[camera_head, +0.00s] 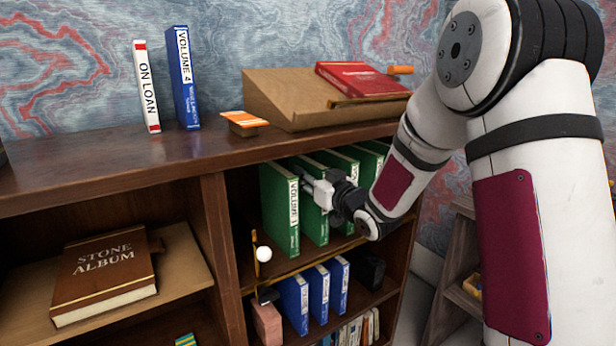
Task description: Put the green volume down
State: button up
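Several green volumes stand upright in a row on the upper right shelf. The leftmost green volume (280,212), lettered "VOLUME 1", shows its full spine. A second green volume (314,222) stands close beside it on the right. My gripper (314,187) is at this second volume's spine, at about mid height, and hides part of it. Its fingertips are too small and covered to tell whether they grip the book. More green volumes (344,164) stand behind to the right, partly hidden by my gripper and arm. The shelf board (300,265) runs beneath them.
On the top are a white "ON LOAN" book (147,88), a blue volume (184,78), an orange-striped card (243,120) and a slanted stand (285,98) with a red book (362,80).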

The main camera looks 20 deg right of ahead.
jog(key=o, duration=0.4)
jog(key=p+v, duration=0.1)
jog(key=v, duration=1.1)
jog(key=shift+r+p, duration=0.25)
jog(key=shift+p, duration=0.05)
